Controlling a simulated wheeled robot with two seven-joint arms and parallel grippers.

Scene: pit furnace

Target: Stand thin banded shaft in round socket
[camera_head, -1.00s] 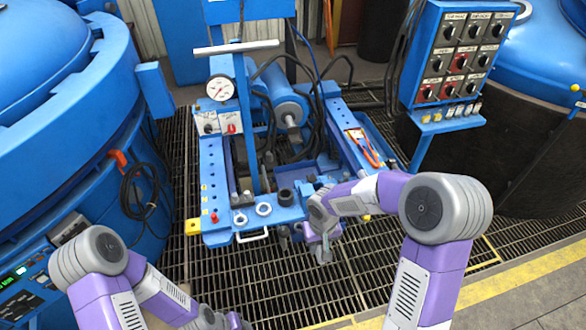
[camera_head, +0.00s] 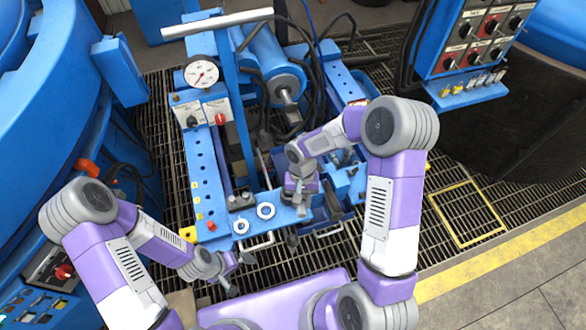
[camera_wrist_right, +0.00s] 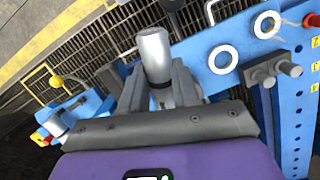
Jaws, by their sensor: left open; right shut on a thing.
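The thin banded shaft (camera_wrist_right: 154,57) shows in the right wrist view as a silver cylinder with a dark band low down. My right gripper (camera_head: 300,206) is shut on it, one finger on each side. In the head view the gripper is over the blue front rail (camera_head: 205,190), right of two pale rings, and largely hides the shaft. My left gripper (camera_head: 239,274) is open and empty, in front of the rail.
Two pale rings (camera_head: 240,226) (camera_head: 266,211) and dark bolts (camera_head: 240,200) are on the rail. A gauge post (camera_head: 202,73) rises behind. A white handle (camera_head: 257,244) juts out in front. Floor grating (camera_head: 465,215) is clear to the right.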

